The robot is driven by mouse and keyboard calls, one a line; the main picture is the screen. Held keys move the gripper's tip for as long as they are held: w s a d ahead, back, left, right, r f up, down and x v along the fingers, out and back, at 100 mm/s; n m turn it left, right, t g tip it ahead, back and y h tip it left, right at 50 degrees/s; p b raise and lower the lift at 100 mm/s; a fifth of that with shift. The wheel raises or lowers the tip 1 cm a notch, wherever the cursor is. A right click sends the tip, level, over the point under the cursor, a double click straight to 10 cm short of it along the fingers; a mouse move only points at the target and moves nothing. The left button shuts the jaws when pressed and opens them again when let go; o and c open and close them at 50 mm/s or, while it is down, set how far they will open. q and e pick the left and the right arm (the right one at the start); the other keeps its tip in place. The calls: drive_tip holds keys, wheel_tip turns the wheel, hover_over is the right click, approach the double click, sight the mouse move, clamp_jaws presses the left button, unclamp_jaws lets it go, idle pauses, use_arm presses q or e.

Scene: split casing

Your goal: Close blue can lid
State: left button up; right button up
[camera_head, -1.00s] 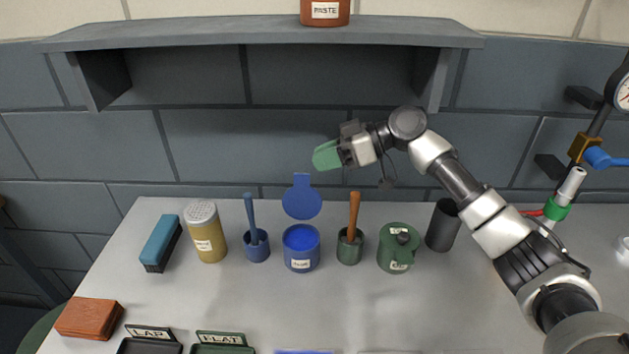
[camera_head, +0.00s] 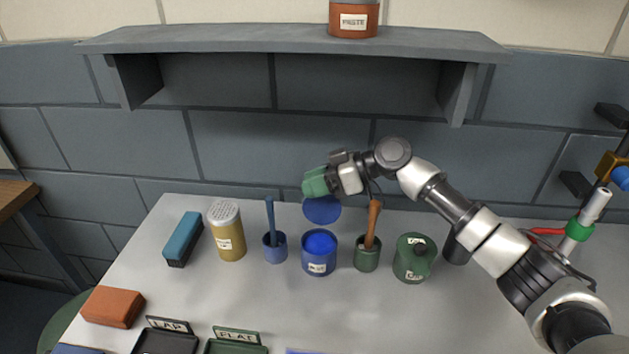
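The blue can (camera_head: 318,262) stands upright on the grey table, with a white label on its front and bright blue inside. Its round blue lid (camera_head: 322,211) stands open at the back of the can, facing me. My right gripper (camera_head: 314,183) has green fingers and is right at the upper part of the lid, hiding its top tab. I cannot tell whether the gripper touches the lid, and the gap between its fingers does not show. My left gripper is not in view.
A blue pot with a blue stick (camera_head: 275,247) is left of the can; a green pot with a brown-handled tool (camera_head: 367,252) is right. Beyond are a yellow shaker (camera_head: 227,235) and a green lidded can (camera_head: 414,257). A grey shelf (camera_head: 290,39) overhangs behind.

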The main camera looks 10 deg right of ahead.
drive_tip(key=shift+c, duration=0.3)
clamp_jaws()
drive_tip(key=shift+s+a+f+n+t+b, duration=0.15)
drive_tip(key=shift+s+n+b, duration=0.25)
drive_tip(key=shift+b, duration=0.2)
drive_tip(key=shift+s+a+r+n+t+b, duration=0.15)
drive_tip(key=shift+s+n+b, duration=0.15)
drive_tip(key=shift+s+b, duration=0.2)
drive_tip(key=shift+s+a+r+n+t+h+b, duration=0.1)
drive_tip(key=shift+s+n+t+h+b, duration=0.05)
drive_tip(key=shift+s+n+t+b, duration=0.25)
drive_tip(key=shift+s+a+r+n+t+h+b, duration=0.15)
drive_tip(key=shift+s+n+t+b, duration=0.15)
drive_tip(key=shift+s+n+b, duration=0.15)
drive_tip(key=shift+f, duration=0.1)
